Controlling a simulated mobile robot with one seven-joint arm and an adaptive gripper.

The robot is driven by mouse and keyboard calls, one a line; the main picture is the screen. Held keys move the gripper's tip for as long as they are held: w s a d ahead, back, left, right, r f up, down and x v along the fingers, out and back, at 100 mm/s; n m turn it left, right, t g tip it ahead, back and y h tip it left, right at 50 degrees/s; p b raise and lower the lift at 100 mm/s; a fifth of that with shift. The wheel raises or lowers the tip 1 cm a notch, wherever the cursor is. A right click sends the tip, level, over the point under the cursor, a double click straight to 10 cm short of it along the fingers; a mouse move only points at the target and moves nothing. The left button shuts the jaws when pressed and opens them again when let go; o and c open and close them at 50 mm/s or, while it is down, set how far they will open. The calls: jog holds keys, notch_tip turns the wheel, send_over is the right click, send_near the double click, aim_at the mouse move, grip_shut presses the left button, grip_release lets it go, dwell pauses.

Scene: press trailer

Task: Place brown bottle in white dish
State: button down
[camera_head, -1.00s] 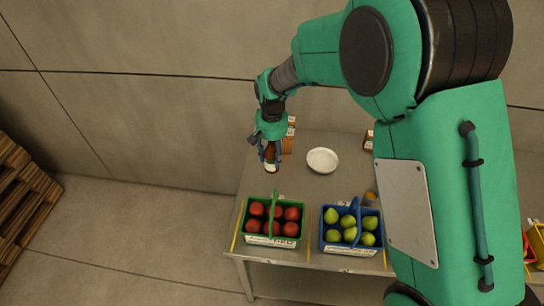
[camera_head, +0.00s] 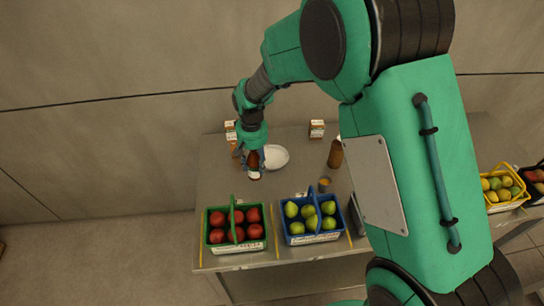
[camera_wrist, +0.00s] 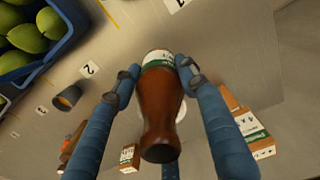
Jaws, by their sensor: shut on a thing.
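My gripper (camera_head: 252,163) is shut on a brown bottle (camera_head: 254,159) with a white and green label. In the wrist view the bottle (camera_wrist: 160,105) sits between both fingers, its neck toward the camera. The white dish (camera_head: 276,156) lies on the table. In the head view the held bottle overlaps the dish's left edge; its height above the table is hard to tell. In the wrist view the bottle hides most of the dish. A second brown bottle (camera_head: 335,152) stands on the table to the right of the dish.
A green basket of red apples (camera_head: 211,237) and a blue basket of green pears (camera_head: 290,239) stand at the table's front. Cartons (camera_head: 316,129) stand at the back. A small brown cup (camera_head: 324,185) is behind the blue basket.

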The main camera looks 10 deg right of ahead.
jog(key=s+d+f, duration=0.2)
jog(key=d, duration=0.8)
jog(key=shift+d, duration=0.35)
jog(key=shift+w, duration=0.1)
send_over(273, 159)
jog(key=shift+f+b, duration=0.3)
jog(key=shift+f, duration=0.5)
jog(key=shift+f, duration=1.75)
jog(key=shift+f+b, duration=0.15)
jog(key=shift+b, duration=0.15)
jog(key=c, duration=1)
grip_release()
